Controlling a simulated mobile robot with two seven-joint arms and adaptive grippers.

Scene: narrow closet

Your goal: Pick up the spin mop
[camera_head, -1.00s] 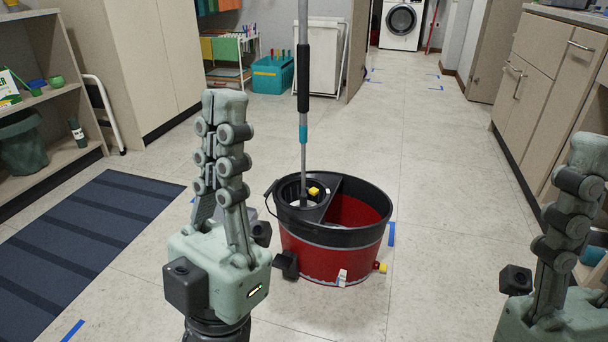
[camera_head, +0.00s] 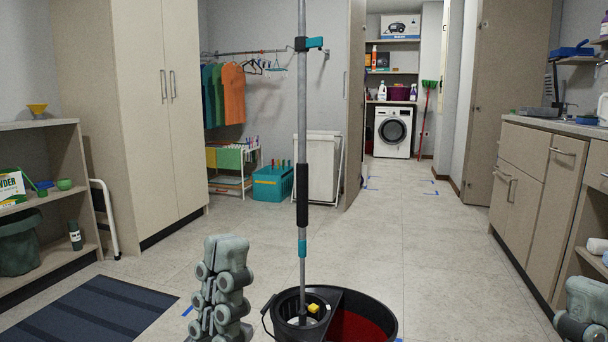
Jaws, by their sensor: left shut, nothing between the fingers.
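The spin mop (camera_head: 302,193) stands upright, its grey pole rising out of the top of the view, with a black grip and teal collars. Its lower end is in the round basket of a black and red bucket (camera_head: 376,304) at the bottom centre. The mop head is hidden in the basket. My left gripper (camera_head: 225,250) points up, shut and empty, left of the bucket and apart from the pole. My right gripper (camera_head: 587,300) shows only in part at the bottom right edge, away from the mop, and its fingers cannot be read.
A dark striped mat (camera_head: 90,310) lies at the left by an open shelf (camera_head: 45,128). A counter with drawers (camera_head: 535,170) lines the right. A white hamper (camera_head: 318,168) and a teal bin (camera_head: 273,184) stand behind the mop. The floor aisle toward the washing machine (camera_head: 393,132) is clear.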

